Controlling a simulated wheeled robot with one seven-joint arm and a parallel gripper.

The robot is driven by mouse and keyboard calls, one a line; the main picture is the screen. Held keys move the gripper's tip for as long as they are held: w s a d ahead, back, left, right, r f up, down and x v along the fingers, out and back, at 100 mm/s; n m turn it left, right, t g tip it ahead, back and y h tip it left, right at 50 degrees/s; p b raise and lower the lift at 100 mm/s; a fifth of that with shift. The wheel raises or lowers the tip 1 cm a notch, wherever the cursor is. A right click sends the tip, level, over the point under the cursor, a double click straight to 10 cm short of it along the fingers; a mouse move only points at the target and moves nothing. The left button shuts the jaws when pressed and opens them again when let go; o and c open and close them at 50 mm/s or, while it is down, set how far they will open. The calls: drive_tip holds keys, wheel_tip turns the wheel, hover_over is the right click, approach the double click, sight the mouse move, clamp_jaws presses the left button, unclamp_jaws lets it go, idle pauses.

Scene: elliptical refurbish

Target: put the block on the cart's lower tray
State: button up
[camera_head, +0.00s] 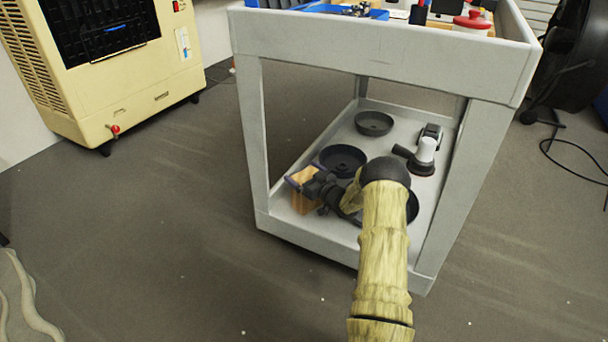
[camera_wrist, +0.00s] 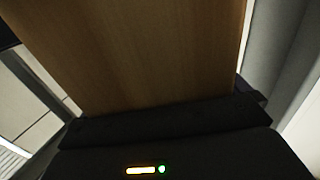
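The block (camera_head: 304,202) is light brown wood and sits at the front left corner of the cart's lower tray (camera_head: 338,227), beside the left post. I cannot tell whether its underside touches the tray. My gripper (camera_head: 307,180) reaches in from the right, with its fingers about the block, and looks shut on it. In the wrist view the block (camera_wrist: 135,55) fills the middle of the picture, close against the dark gripper body. The fingertips are mostly hidden there.
On the lower tray are a dark round pan (camera_head: 342,160), a grey bowl (camera_head: 374,123) and a grey-and-black power tool (camera_head: 424,152). Another dark round pan is partly behind my arm. The cart's upper tray (camera_head: 380,45) overhangs. A cream cooler (camera_head: 125,60) stands at left.

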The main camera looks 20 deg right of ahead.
drive_tip(key=shift+r, duration=0.1)
drive_tip(key=shift+s+r, duration=0.1)
drive_tip(key=p+v, duration=0.6)
drive_tip(key=v, duration=0.6)
